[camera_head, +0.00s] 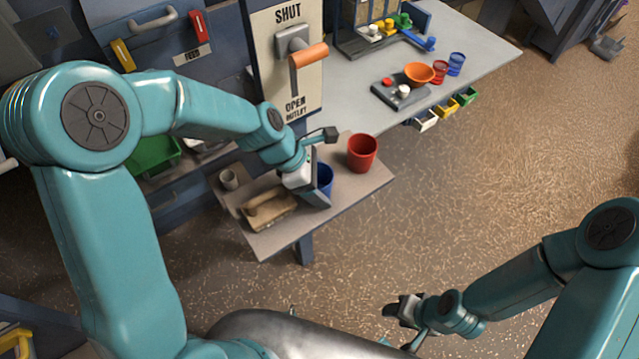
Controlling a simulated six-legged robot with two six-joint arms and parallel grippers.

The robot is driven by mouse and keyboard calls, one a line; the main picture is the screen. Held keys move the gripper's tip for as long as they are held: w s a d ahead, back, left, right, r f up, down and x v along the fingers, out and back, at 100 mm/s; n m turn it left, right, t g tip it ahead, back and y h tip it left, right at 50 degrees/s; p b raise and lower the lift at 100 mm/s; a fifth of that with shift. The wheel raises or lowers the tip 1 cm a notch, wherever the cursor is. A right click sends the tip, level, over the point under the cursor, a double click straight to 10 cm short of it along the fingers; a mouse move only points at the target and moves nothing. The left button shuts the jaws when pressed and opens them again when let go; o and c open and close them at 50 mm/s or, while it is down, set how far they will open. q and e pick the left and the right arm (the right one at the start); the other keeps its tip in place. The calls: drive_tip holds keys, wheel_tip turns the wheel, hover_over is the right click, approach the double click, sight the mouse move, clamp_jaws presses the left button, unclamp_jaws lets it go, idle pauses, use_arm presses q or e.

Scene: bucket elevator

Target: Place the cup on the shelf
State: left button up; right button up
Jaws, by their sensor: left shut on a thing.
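My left gripper (316,188) is over the small shelf (275,238) and shut on a blue cup (325,177). The gripper hides much of the cup, which looks upright; I cannot tell whether its base touches the shelf. A red cup (362,153) stands upright on the shelf to the right of the blue one. My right gripper (396,309) is low at the bottom, over the floor and away from the shelf. It is small, and its jaws are unclear.
A wooden-handled tool (268,208) and a small grey cup (229,179) are on the shelf's left part. A lever panel (290,60) rises behind. The grey table (462,38) holds an orange bowl (419,73) and small cups.

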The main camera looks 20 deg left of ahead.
use_arm(q)
drive_tip(key=shift+w+f, duration=0.15)
drive_tip(key=shift+f, duration=0.3)
drive_tip(key=shift+f, duration=0.15)
drive_tip(key=o, duration=1)
drive_tip(key=shift+o, duration=0.2)
